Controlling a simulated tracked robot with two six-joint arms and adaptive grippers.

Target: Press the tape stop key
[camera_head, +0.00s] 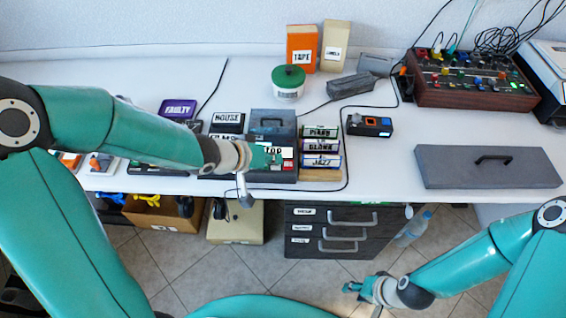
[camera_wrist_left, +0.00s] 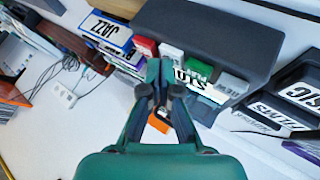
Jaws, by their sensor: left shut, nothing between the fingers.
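A dark grey tape player (camera_head: 273,118) stands on the white table near the front edge; its body also shows in the left wrist view (camera_wrist_left: 215,35). Along its side is a row of keys: a red key (camera_wrist_left: 145,46), a white key (camera_wrist_left: 170,53), a green key (camera_wrist_left: 198,69) and a pale key (camera_wrist_left: 230,86). A label reading "STOP" (camera_wrist_left: 192,83) is partly hidden by my fingers. My left gripper (camera_head: 274,156) is shut and empty, its tips close to the white key (camera_wrist_left: 163,66); contact cannot be told. My right gripper (camera_head: 352,287) hangs low over the floor, away from the table.
A rack of labelled cases (camera_head: 321,150), including "JAZZ", stands right of the player. A small black box with an orange button (camera_head: 369,125) is further right. A grey lidded case (camera_head: 488,167) and a mixer (camera_head: 472,78) stand at right. Drawers (camera_head: 340,230) are below the table.

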